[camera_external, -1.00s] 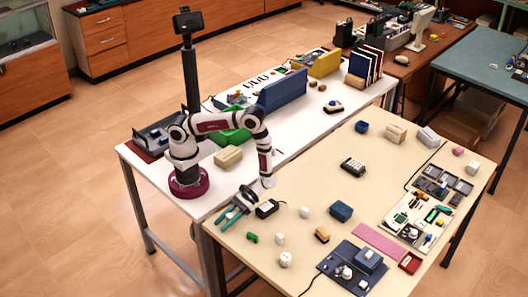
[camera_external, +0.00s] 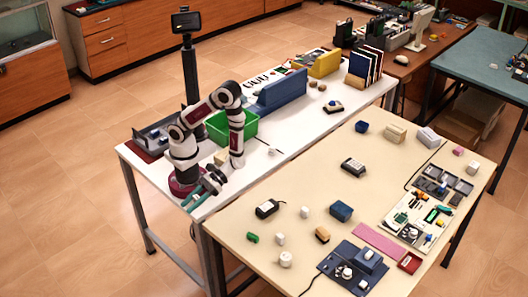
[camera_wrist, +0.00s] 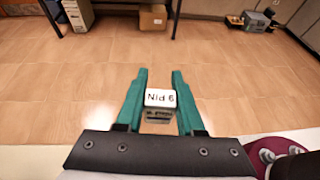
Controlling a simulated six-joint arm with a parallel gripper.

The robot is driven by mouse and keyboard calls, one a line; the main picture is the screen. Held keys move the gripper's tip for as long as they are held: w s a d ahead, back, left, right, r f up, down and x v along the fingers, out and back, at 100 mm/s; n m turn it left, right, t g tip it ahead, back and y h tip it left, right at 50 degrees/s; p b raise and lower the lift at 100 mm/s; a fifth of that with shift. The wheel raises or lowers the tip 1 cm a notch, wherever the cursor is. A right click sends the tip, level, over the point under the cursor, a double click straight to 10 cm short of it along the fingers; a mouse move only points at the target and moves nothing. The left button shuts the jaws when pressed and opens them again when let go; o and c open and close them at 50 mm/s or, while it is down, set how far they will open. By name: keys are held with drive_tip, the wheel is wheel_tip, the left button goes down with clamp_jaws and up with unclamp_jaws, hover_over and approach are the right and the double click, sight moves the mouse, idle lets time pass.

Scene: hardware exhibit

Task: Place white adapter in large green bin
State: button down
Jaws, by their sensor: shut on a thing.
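In the external view, my gripper (camera_external: 194,201) is at the front edge of the white table, pointing down and to the left. I cannot make out the adapter there. The large green bin (camera_external: 243,131) stands on the white table behind my arm, up and right of my gripper.
A tan block (camera_external: 221,157) lies beside my arm, in front of the bin. A blue bin (camera_external: 282,91) and a yellow bin (camera_external: 325,64) stand farther back. The beige table (camera_external: 390,170) holds a black charger (camera_external: 267,208) and several small parts. Open floor lies to the left.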

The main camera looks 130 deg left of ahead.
drive_tip(key=shift+s+d+r, duration=0.15)
drive_tip(key=shift+d, duration=0.05)
drive_tip(key=w+a+n+t+y, duration=0.1)
drive_tip(key=w+a+n+t, duration=0.3)
drive_tip(key=a, duration=0.3)
drive_tip(key=w+a+n+t+y, duration=0.1)
drive_tip(key=w+a+n+t, duration=0.3)
drive_tip(key=a, duration=0.4)
drive_tip(key=s+a+r+n+t+y, duration=0.1)
drive_tip(key=a+n+t+y, duration=0.25)
drive_tip(key=a, duration=0.75)
drive_tip(key=s+a+r+n+t+y, duration=0.25)
drive_tip(key=a+n+y, duration=0.25)
drive_tip(key=a, duration=0.5)
drive_tip(key=s+a+r+n+y, duration=0.2)
drive_tip(key=s+a+n+y, duration=0.45)
drive_tip(key=s+a, duration=0.65)
drive_tip(key=s+a+r+n+g+y, duration=0.1)
drive_tip(key=s+a+n+y, duration=0.15)
drive_tip(key=s, duration=0.45)
drive_tip(key=s+a+r+n+g+y, duration=0.2)
drive_tip(key=s+a+y, duration=0.1)
drive_tip(key=s, duration=0.4)
drive_tip(key=shift+n+y, duration=0.25)
drive_tip(key=shift+n, duration=0.1)
drive_tip(key=f, duration=0.2)
drive_tip(key=s+f, duration=0.1)
drive_tip(key=f, duration=0.5)
drive_tip(key=shift+s+a, duration=0.1)
drive_tip(key=shift+s, duration=0.2)
